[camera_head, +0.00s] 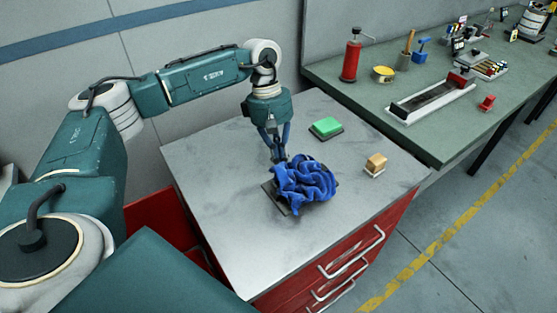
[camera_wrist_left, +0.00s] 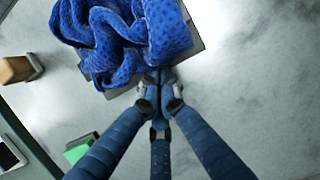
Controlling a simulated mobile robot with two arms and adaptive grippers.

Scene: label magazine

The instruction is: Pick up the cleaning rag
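The cleaning rag (camera_head: 306,184) is a crumpled heap of blue dotted cloth on a dark flat board (camera_head: 272,196) on the grey cabinet top. In the left wrist view the rag (camera_wrist_left: 125,35) fills the top left, with the board (camera_wrist_left: 198,45) under it. My left gripper (camera_head: 278,157) comes down from above at the rag's far left edge. In the left wrist view its blue fingers (camera_wrist_left: 160,80) converge, with the tips close together against the rag's edge. I cannot tell whether cloth is pinched between them. My right gripper is not in view.
A green block (camera_head: 326,127) and a tan block (camera_head: 375,164) stand on the cabinet top (camera_head: 225,175) behind and right of the rag. The front of the top is clear. A green bench (camera_head: 440,135) with a red bottle (camera_head: 352,58) and several tools adjoins on the right.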

